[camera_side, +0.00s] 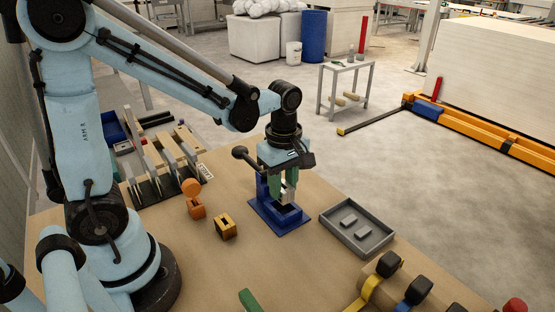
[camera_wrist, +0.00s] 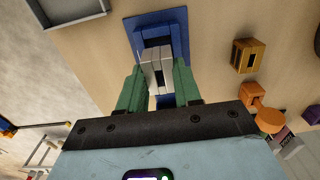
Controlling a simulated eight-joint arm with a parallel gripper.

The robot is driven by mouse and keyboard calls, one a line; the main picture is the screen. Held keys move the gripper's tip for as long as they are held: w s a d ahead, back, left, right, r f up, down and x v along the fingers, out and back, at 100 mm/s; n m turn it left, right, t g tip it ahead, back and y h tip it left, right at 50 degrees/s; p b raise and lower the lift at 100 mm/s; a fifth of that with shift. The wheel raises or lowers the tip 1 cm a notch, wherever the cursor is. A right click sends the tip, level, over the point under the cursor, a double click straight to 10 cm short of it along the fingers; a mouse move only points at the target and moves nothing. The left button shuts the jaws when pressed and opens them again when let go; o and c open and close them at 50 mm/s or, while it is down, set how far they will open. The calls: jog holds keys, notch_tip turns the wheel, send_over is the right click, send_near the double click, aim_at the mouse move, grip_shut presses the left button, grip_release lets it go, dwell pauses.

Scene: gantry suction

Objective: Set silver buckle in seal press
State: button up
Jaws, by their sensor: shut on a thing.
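The blue seal press (camera_side: 278,219) stands on the brown table, its base plate flat and its dark lever knob to the left. In the wrist view the press (camera_wrist: 143,22) lies just beyond my fingertips. My gripper (camera_side: 283,192) points down over the press. Its green fingers are shut on the silver buckle, which shows pale between the fingertips (camera_wrist: 158,84) in the wrist view as the silver buckle (camera_wrist: 153,60). The buckle is at the press opening; I cannot tell whether it touches the seat. Part of the press is hidden behind my fingers.
A slotted rack (camera_side: 150,190) is farther left. Strap rolls (camera_side: 388,265) are at the front right.

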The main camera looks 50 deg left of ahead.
jog(key=shift+f, duration=0.6)
jog(key=shift+f, duration=1.2)
dwell(0.9)
jog(key=o, duration=1.2)
jog(key=shift+w, duration=0.1)
jog(key=shift+c, duration=0.2)
jog(key=shift+r, duration=0.1)
notch_tip(320, 180, up, 12)
jog(key=shift+s, duration=0.2)
jog(key=s+m+t, duration=0.1)
jog(key=m+t, duration=0.1)
jog(key=m, duration=0.4)
jog(key=s+m+t, duration=0.1)
jog(key=m+t, duration=0.1)
jog(key=m, duration=0.4)
jog(key=s+f+m+t, duration=0.1)
jog(key=m+t, duration=0.2)
jog(key=m, duration=0.3)
jog(key=shift+s+f, duration=0.1)
jog(key=shift+s, duration=0.3)
